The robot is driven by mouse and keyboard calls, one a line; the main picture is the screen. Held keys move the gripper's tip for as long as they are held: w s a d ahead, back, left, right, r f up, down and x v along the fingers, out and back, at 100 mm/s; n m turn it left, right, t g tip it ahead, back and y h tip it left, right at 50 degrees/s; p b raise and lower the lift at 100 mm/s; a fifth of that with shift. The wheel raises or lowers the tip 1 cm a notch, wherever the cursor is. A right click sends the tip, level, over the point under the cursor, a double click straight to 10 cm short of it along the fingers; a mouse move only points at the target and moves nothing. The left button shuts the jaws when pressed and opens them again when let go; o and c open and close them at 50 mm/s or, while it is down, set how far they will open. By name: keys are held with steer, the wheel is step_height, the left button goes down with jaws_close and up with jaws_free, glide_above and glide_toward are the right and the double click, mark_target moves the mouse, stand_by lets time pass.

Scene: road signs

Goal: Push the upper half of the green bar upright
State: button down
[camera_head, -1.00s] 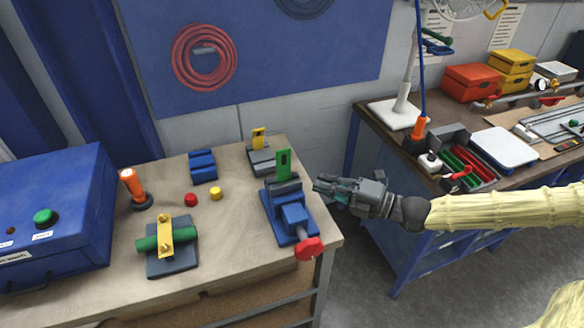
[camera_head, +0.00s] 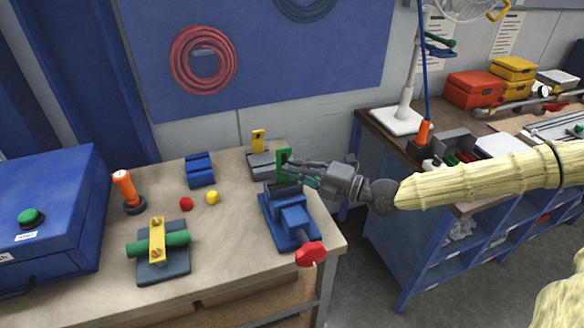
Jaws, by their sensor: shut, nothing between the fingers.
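The green bar (camera_head: 283,162) with a dark slot stands up out of the jaws of a blue vise (camera_head: 289,217) on the wooden workbench. Its upper part shows above the jaws; its lower part is hidden in the vise. My gripper (camera_head: 290,170) is shut and empty, coming in from the right at the bar's height. Its fingertips overlap the bar's right side in the picture; I cannot tell for sure whether they touch it. The exact lean of the bar is hard to tell at this size.
The vise's red handle (camera_head: 311,253) points toward the front. A yellow plate on a grey block (camera_head: 259,163) stands behind. Blue blocks (camera_head: 200,169), red and yellow knobs and a green cylinder on a fixture (camera_head: 164,258) lie to the left. A second bench (camera_head: 385,129) is at the right.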

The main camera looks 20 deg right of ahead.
mark_target(284, 159)
steer(key=shift+w+b, duration=0.35)
steer(key=shift+w, duration=0.8)
